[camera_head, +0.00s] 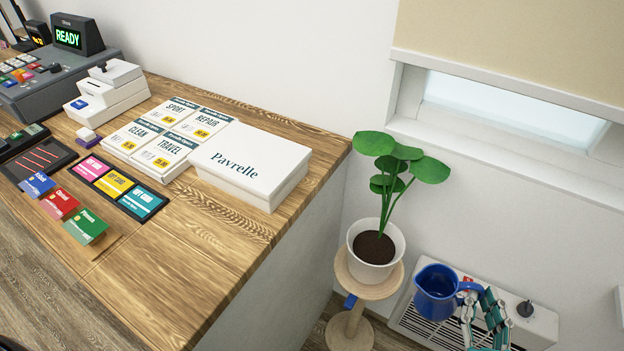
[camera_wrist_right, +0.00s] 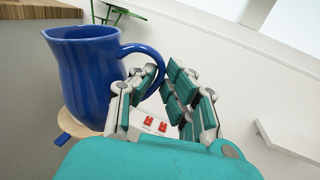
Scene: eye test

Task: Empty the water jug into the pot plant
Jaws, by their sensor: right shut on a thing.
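The blue water jug (camera_head: 436,295) is roughly upright in the head view, to the right of the pot plant and apart from it. Its mouth is open, but I cannot tell how much water is inside. My right gripper (camera_head: 478,303) is shut on the jug's handle. In the right wrist view the jug (camera_wrist_right: 85,85) is at the left, with its handle between the fingers of the gripper (camera_wrist_right: 160,88). The pot plant has green leaves (camera_head: 430,169) and a white pot (camera_head: 372,270) with dark soil. My left gripper is not in view.
The pot stands on a round wooden stand (camera_head: 352,325) with a blue tag. A white grilled unit (camera_head: 415,328) with a dark knob is by the wall, behind the jug. The wooden counter (camera_head: 215,290) at left holds a Pavrelle box (camera_head: 250,160), cards and a till.

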